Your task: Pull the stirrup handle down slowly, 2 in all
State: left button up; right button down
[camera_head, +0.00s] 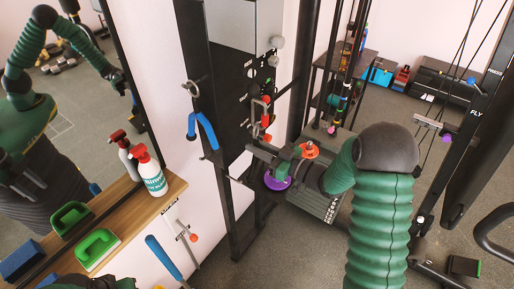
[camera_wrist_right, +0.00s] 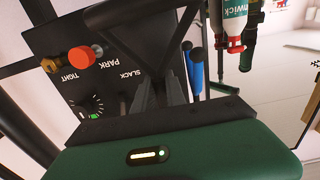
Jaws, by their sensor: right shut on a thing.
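A blue stirrup-shaped handle (camera_head: 204,129) hangs at the dark upright frame in the head view, below a metal ring. Blue bars, likely the same handle, show in the wrist view (camera_wrist_right: 196,70). My right gripper (camera_head: 254,150) is to the right of the handle and apart from it, at the front of the frame. In the wrist view its fingers (camera_wrist_right: 162,88) are in front of a dark panel (camera_wrist_right: 105,75) marked PARK, SLACK and TIGHT. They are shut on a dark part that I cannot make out. My left gripper does not show directly.
A red knob (camera_wrist_right: 82,57) and a green-marked dial (camera_wrist_right: 93,105) are on the panel. Cables and dark posts stand at right.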

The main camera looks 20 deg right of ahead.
aim_at(257, 136)
dwell(0.3)
jog(key=shift+r+p, duration=0.85)
jog(key=shift+r, duration=0.35)
jog(key=shift+r+p, duration=0.95)
jog(key=shift+r, duration=0.15)
jog(key=shift+r+p, duration=0.95)
jog(key=shift+r, duration=0.2)
